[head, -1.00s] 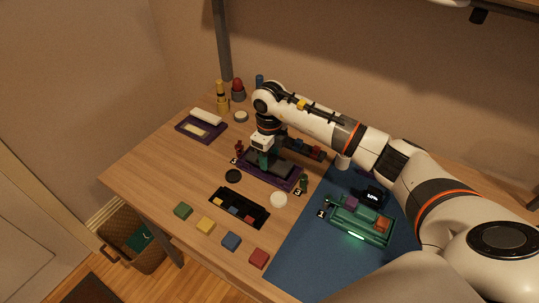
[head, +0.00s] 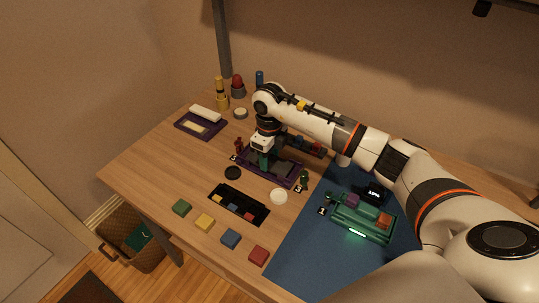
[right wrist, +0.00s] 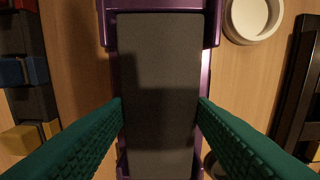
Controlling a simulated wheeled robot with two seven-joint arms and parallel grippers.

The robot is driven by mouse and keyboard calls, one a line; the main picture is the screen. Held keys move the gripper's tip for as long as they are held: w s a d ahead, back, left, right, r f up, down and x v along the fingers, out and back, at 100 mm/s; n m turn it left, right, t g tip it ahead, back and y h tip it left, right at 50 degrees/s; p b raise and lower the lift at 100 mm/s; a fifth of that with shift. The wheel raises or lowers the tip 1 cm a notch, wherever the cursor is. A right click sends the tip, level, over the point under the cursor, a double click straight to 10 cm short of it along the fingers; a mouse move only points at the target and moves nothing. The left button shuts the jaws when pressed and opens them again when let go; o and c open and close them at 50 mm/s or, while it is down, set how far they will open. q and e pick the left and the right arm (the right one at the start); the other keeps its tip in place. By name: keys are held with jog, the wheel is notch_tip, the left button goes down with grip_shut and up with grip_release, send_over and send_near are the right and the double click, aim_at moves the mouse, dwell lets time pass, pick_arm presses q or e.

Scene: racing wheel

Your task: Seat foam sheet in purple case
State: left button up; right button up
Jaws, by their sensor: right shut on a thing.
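The purple case (head: 284,179) lies on the table in the middle of the head view, partly hidden by my right gripper (head: 264,161). In the right wrist view, the dark grey foam sheet (right wrist: 160,60) lies lengthwise over the case, and purple walls (right wrist: 212,30) show along its sides and far end. My right gripper is shut on the foam sheet, with a green finger at each long side. The sheet looks lined up with the case. Whether it rests fully on the case floor cannot be told. My left gripper is not in view.
A second purple case (head: 201,124) with pale parts stands at the back left. A black tray (head: 239,206) with coloured blocks, a white round dish (head: 279,196) and a black disc (head: 233,173) lie near. A green device (head: 362,222) sits on the blue mat (head: 300,256). Loose blocks line the front.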

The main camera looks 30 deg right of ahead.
aim_at(269, 161)
jog(key=shift+f, duration=0.4)
jog(key=o, duration=1)
jog(key=shift+r, duration=0.15)
notch_tip(269, 161, up, 12)
jog(key=b, duration=0.1)
jog(key=shift+f, duration=0.2)
